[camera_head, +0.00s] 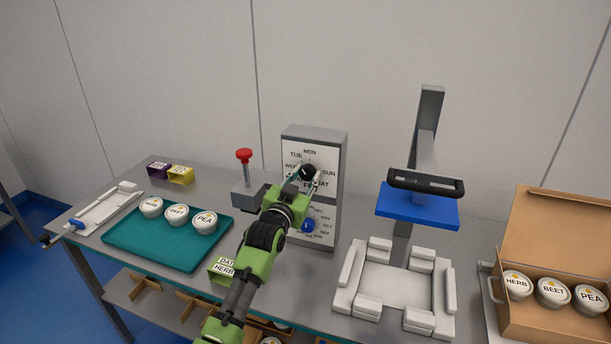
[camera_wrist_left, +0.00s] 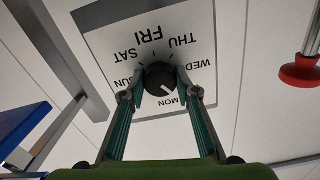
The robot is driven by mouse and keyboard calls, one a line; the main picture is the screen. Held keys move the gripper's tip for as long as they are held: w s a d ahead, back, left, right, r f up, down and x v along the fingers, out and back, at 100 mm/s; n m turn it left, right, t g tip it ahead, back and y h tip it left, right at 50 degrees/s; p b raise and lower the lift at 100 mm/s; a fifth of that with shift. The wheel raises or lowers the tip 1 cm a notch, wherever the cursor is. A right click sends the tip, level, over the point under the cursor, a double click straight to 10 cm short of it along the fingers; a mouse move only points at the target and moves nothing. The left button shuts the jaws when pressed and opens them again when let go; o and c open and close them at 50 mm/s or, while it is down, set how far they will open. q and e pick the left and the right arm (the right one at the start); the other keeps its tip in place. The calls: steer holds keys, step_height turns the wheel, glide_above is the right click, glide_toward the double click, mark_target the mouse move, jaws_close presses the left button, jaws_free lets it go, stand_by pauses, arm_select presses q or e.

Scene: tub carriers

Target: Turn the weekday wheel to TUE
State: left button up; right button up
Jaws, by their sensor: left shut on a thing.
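The weekday wheel is a black knob (camera_head: 308,171) on a white dial plate (camera_head: 329,164), on the upper front of a grey upright box (camera_head: 316,133). My left gripper (camera_head: 305,180) reaches up to it and is shut on the knob. In the left wrist view the fingers (camera_wrist_left: 160,82) hold the knob from both sides, and the dial lettering is upside down. The knob's white mark points to the lower right there, towards the side of MON (camera_wrist_left: 172,102); its exact setting is hard to tell. TUE (camera_head: 296,155) reads in the head view but is hidden in the wrist view. My right gripper is not in view.
A second dial with a blue knob (camera_head: 308,225) sits below. A red-topped lever (camera_head: 244,155) stands to the left. A teal tray (camera_head: 147,244) with three labelled tubs, a white carrier (camera_head: 399,288), a blue plate on a stand (camera_head: 418,211) and an open carton (camera_head: 553,231) are around.

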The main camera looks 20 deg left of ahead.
arm_select(q)
steer(key=shift+f+n, duration=0.1)
steer(key=shift+n, duration=0.9)
steer(key=o, duration=1.1)
steer(key=s, duration=1.2)
steer(key=shift+a, duration=0.2)
